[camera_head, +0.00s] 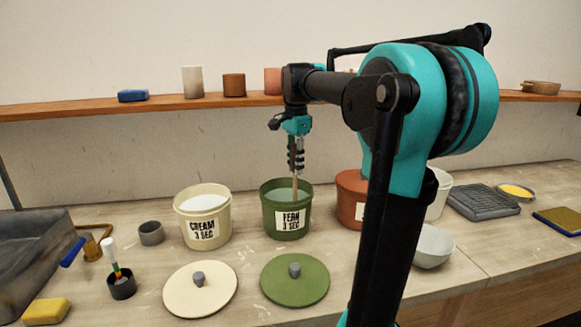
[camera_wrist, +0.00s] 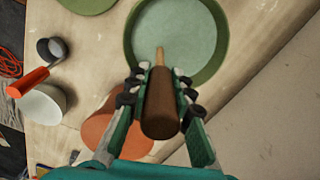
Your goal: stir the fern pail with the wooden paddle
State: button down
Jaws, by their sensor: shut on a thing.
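The fern pail (camera_head: 287,222) is a green bucket labelled "FERN 3 SEC", open, with pale green liquid in it. It also shows at the top of the wrist view (camera_wrist: 178,40). My gripper (camera_head: 296,165) is above the pail, pointing down, shut on the wooden paddle (camera_head: 295,188). In the wrist view the paddle's dark brown handle (camera_wrist: 161,103) is between the fingers. Its lighter shaft runs toward the liquid. The paddle's lower end is hidden by the pail's front wall in the head view, and I cannot tell how deep it reaches.
A cream pail (camera_head: 203,220) stands left of the fern pail and a terracotta pail (camera_head: 351,190) stands right, partly behind my arm. A cream lid (camera_head: 201,291) and a green lid (camera_head: 296,281) lie in front. A white bowl (camera_head: 433,246) is at right. A wooden shelf (camera_head: 70,110) runs behind.

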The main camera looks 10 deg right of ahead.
jog(key=w, duration=0.3)
jog(key=shift+w+a, duration=0.15)
jog(key=shift+w, duration=0.2)
jog(key=shift+a, duration=0.2)
jog(key=shift+s+a, duration=0.85)
jog(key=shift+s, duration=0.25)
notch_tip(320, 180, up, 15)
jog(key=shift+f, duration=0.2)
dwell(0.5)
dwell(0.5)
